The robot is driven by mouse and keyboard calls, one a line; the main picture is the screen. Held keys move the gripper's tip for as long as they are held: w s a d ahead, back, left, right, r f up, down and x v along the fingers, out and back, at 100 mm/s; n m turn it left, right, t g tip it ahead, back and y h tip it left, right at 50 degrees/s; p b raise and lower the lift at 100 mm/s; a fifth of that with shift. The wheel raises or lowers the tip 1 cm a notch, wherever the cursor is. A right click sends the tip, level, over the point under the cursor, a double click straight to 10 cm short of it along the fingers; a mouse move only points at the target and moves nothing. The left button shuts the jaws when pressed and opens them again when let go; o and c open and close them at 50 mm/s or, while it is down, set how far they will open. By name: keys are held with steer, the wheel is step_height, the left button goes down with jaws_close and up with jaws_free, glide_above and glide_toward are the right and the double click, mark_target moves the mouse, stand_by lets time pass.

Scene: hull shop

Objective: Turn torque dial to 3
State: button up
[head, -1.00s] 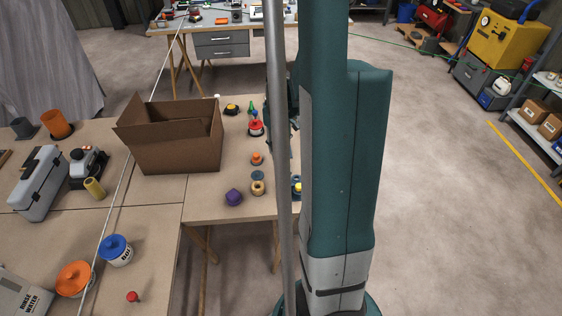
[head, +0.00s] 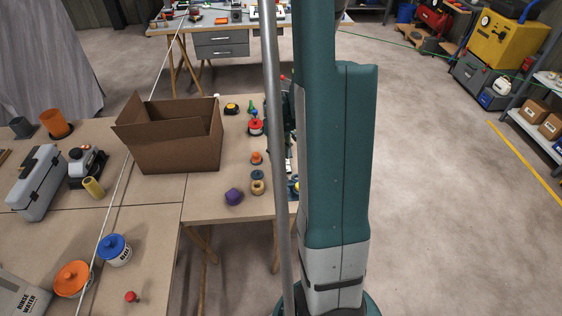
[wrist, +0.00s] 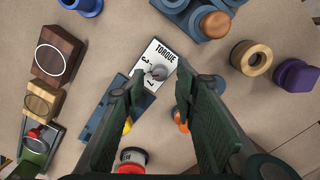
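The torque dial is a white plate (wrist: 166,53) marked TORQUE, with a small grey round knob (wrist: 159,72) on it, in the wrist view. A few digits show beside the knob, including what looks like a 3; which one the knob points at is too small to tell. My gripper (wrist: 160,80) is open, with its green-padded fingers on the left and right of the knob. There is a gap on each side, and I cannot tell its height above the plate. In the head view my arm hides the gripper and most of the dial area.
Close by in the wrist view are a blue block with a copper knob (wrist: 214,23), a wooden ring (wrist: 251,58), a purple knob (wrist: 296,77), an orange knob (wrist: 181,121) and a blue base (wrist: 100,112). A cardboard box (head: 178,145) stands left on the table.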

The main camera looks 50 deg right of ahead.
steer(key=shift+f, duration=1.2)
steer(key=c, duration=0.9)
